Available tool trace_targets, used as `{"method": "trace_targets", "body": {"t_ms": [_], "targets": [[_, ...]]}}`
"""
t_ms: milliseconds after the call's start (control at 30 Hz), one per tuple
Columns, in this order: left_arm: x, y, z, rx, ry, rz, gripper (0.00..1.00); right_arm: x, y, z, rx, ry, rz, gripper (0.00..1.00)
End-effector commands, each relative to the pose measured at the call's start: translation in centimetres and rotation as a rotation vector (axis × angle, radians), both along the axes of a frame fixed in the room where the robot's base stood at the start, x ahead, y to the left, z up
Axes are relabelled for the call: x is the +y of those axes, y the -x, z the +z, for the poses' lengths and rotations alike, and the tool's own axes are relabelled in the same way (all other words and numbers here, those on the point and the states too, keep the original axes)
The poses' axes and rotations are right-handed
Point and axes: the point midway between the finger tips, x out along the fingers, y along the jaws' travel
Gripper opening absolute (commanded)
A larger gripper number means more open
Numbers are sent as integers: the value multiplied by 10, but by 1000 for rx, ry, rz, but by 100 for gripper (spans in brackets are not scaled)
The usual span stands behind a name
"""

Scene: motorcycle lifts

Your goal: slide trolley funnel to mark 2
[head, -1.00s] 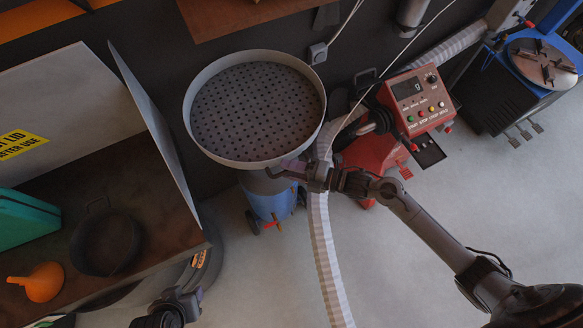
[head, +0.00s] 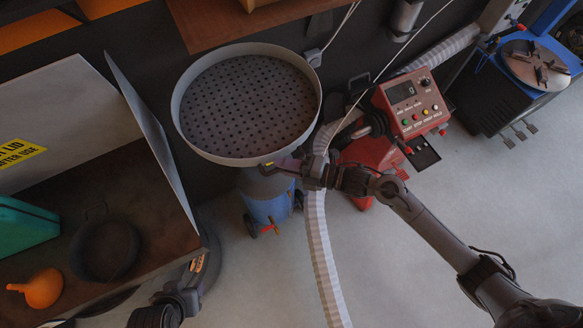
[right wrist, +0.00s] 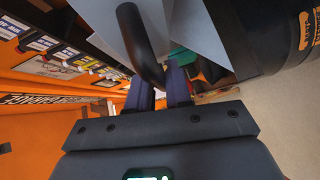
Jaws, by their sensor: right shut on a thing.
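The trolley funnel (head: 246,104), a wide round grey pan with a perforated dark plate, stands above a blue tank (head: 266,206) in the head view. My right gripper (head: 284,164) is at the pan's near right rim, shut on its handle. In the right wrist view, a dark curved handle (right wrist: 140,45) runs down to the fingers (right wrist: 162,88). A small yellow patch (head: 268,163) shows at the rim by the fingertips; I cannot read any mark number. My left gripper (head: 188,283) is at the bottom left, away from the funnel; its fingers are unclear.
A red console (head: 411,105) stands right of the tank, with a pale ribbed hose (head: 322,245) beside it. A bench (head: 150,215) at left holds an orange funnel (head: 42,286), a black round pan (head: 105,250) and a green box (head: 25,222). A brown shelf (head: 215,25) is above the pan.

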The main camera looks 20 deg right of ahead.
Motion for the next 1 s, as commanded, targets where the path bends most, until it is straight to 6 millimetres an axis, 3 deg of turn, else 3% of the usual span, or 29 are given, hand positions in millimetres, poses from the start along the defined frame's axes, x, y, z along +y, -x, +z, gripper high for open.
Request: {"method": "trace_targets", "body": {"t_ms": [267,300,400,767,1000], "targets": [[-2,1,-2,5,7,6,46,0,0,2,-3,-3,0,0],[-2,1,-2,5,10,7,46,0,0,1,-3,-2,0,25],[-3,1,-2,6,13,9,46,0,0,1,-2,-1,0,39],[-2,2,-3,6,11,8,46,-3,2,0,0,0,-2,39],[0,2,-14,6,2,2,46,-26,20,1,0,4,0,39]]}}
